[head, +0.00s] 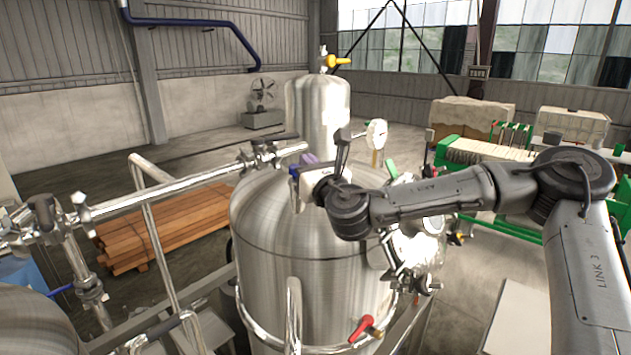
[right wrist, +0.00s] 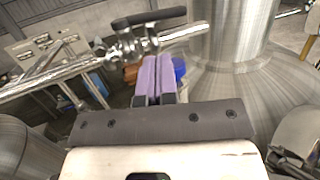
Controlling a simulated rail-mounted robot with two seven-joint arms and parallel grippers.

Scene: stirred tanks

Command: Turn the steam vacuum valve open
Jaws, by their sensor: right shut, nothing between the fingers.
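My right gripper (head: 304,165) is above the top of the large steel tank (head: 300,222). Its purple fingers are shut with nothing between them; they also show in the right wrist view (right wrist: 160,78). A steel valve with a black lever handle (head: 272,137) sits on the shiny pipe left of the gripper. In the right wrist view this black handle (right wrist: 148,17) lies just beyond the fingertips, roughly along the pipe, with no clear contact. No label shows which valve is the steam vacuum valve. My left gripper is not in view.
A smaller steel vessel (head: 318,112) with a yellow-handled valve (head: 337,61) rises behind the tank. A round gauge (head: 376,134) stands right of the gripper. A red-handled valve (head: 361,328) is low on the tank front. Another valve (head: 44,213) is at the pipe's left end.

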